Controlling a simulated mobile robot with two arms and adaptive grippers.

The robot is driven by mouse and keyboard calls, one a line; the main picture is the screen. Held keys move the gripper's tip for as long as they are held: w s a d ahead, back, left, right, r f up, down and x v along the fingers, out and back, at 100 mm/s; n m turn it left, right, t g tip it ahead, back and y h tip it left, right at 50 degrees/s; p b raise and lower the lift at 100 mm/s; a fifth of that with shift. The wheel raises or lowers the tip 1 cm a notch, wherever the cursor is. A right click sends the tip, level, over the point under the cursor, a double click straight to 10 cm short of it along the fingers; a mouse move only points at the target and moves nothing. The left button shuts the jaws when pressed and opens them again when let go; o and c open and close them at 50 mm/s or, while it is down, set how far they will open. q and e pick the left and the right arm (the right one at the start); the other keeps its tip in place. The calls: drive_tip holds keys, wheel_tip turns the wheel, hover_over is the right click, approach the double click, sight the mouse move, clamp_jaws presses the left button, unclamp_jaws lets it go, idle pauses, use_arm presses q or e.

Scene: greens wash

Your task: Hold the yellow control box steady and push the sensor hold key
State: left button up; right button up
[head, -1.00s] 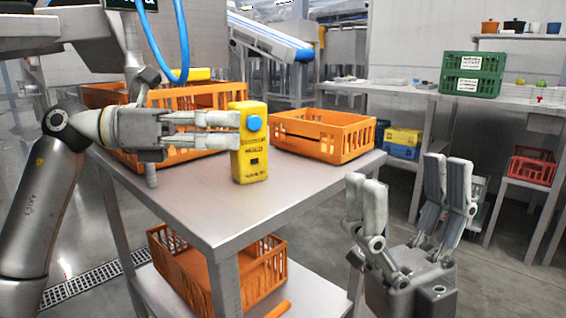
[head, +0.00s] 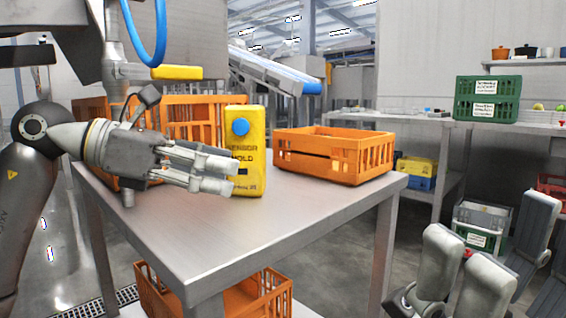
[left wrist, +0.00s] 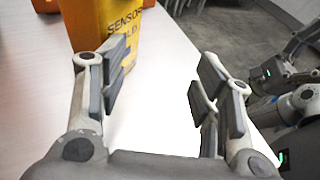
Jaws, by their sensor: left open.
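The yellow control box (head: 250,145) stands upright on the steel table, with a round blue key (head: 240,127) near its top and lettering reading "SENSOR HOLD" below. In the left wrist view the box (left wrist: 113,22) is ahead, beyond the left-hand finger, and its blue key is out of frame. My left gripper (head: 228,176) is open, its fingers in front of the box's lower left part, below the key. Nothing is between its fingers in the wrist view. My right gripper (head: 497,250) is at the lower right, clear of the table, fingers apart and empty.
Orange crates stand on the steel table (head: 200,250), one right of the box (head: 378,160) and others behind my left gripper. Another orange crate (head: 270,298) is on the lower shelf. A green crate (head: 515,100) sits on the back counter. The table's front is clear.

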sight(273, 203)
use_arm(q)
drive_tip(key=x, duration=0.7)
drive_tip(key=shift+d+b, duration=0.15)
drive_tip(key=shift+b, duration=0.15)
drive_tip(key=shift+x, duration=0.9)
drive_tip(key=shift+w, duration=0.1)
clamp_jaws()
drive_tip(key=c, duration=1.3)
unclamp_jaws()
drive_tip(key=o, duration=1.6)
